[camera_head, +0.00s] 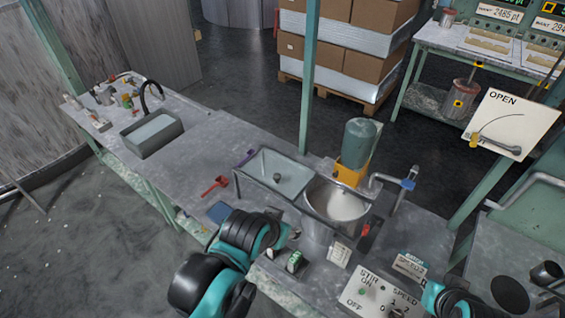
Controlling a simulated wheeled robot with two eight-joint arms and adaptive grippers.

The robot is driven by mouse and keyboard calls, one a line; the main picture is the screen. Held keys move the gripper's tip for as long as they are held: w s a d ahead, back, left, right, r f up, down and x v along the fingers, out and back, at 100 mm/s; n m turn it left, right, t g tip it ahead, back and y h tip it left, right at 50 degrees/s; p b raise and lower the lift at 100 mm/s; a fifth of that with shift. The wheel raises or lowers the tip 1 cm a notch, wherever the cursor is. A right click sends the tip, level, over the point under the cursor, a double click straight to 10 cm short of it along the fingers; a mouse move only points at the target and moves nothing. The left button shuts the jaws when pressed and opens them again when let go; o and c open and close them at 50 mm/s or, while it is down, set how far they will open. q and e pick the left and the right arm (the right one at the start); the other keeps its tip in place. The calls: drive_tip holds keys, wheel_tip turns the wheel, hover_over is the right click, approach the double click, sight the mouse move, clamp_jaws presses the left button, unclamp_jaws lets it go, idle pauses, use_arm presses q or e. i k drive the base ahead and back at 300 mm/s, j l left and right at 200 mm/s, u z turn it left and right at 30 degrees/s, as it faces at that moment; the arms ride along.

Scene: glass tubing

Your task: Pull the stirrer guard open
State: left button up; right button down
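A steel bowl (340,201) with pale contents stands on the bench in the middle of the camera_head view. A green stirrer motor (361,142) on a yellow mount is above its back edge. A pale rectangular panel or tray (276,174) with a dark knob adjoins the bowl on its left. I cannot tell which part is the stirrer guard, or how far it is open. My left arm's black and teal end (252,233) is in front of the bowl and panel, apart from them; its fingers are not clear. My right arm's black and teal end (455,302) is low at the right.
A control panel (378,294) marked STIR and SPEED lies in front of the bowl. A red scoop (214,186) and a blue pad (220,212) lie left. A grey basin (152,133) is farther left. A blue-handled pipe (407,184) stands right of the bowl. A green post (308,80) rises behind.

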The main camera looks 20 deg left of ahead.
sight(346, 175)
drive_tip(key=j+z, duration=0.4)
drive_tip(key=j, duration=0.9)
